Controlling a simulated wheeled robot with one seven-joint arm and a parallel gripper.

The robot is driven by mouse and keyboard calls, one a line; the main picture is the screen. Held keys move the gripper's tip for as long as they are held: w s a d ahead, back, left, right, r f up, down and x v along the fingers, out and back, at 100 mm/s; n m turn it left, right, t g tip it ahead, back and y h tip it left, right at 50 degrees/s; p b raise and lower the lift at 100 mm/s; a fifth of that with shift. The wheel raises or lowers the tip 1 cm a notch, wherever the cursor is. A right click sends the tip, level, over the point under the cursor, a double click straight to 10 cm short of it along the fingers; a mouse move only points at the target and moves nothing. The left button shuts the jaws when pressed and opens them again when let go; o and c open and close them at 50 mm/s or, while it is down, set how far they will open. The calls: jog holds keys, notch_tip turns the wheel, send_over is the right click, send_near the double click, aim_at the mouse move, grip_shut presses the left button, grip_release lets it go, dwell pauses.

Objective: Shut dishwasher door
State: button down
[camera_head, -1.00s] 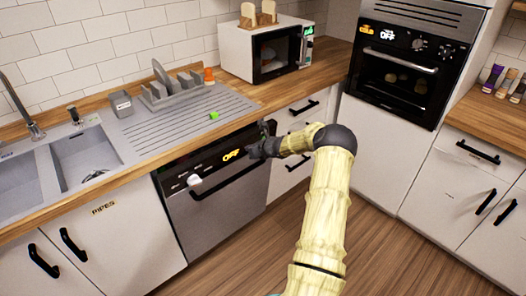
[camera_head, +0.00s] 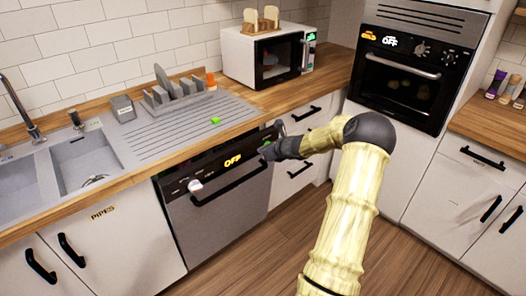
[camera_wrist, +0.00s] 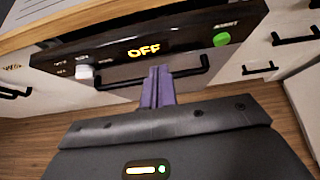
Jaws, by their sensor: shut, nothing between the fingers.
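The dishwasher door (camera_head: 222,210) is a grey steel front with a black control panel on top, a lit "OFF" display and a black bar handle (camera_head: 230,182). It stands upright under the counter, about level with the cabinet fronts; I cannot tell whether a small gap remains at its top. My gripper (camera_head: 265,152) is at the right part of the door, by the control panel. In the wrist view its purple fingers (camera_wrist: 158,72) are together and empty, overlapping the handle (camera_wrist: 190,74) just below the display. Whether they touch the door is unclear.
The counter with sink (camera_head: 85,160) and drying rack (camera_head: 172,92) runs above the door. White drawers (camera_head: 300,150) stand to its right, a white cabinet (camera_head: 115,250) to its left. The wooden floor (camera_head: 240,265) in front is clear.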

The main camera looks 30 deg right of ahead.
jog(key=s+a+r+n+g+y, duration=0.1)
jog(key=s+a+n+g, duration=0.25)
jog(key=a+n, duration=0.65)
jog(key=s+a+r+n+g+y, duration=0.15)
jog(key=s+a+n, duration=0.45)
jog(key=a, duration=0.8)
jog(key=s+a+r+n+g+h, duration=0.1)
jog(key=s+a+n, duration=0.3)
jog(key=s+n, duration=0.5)
jog(key=s+a+r+n+g+h, duration=0.1)
jog(key=s+a+n+g+h, duration=0.2)
jog(key=s+n, duration=0.6)
jog(key=shift+s+a+r, duration=0.35)
jog(key=shift+s+a, duration=0.4)
jog(key=shift+a, duration=0.2)
jog(key=shift+a, duration=0.1)
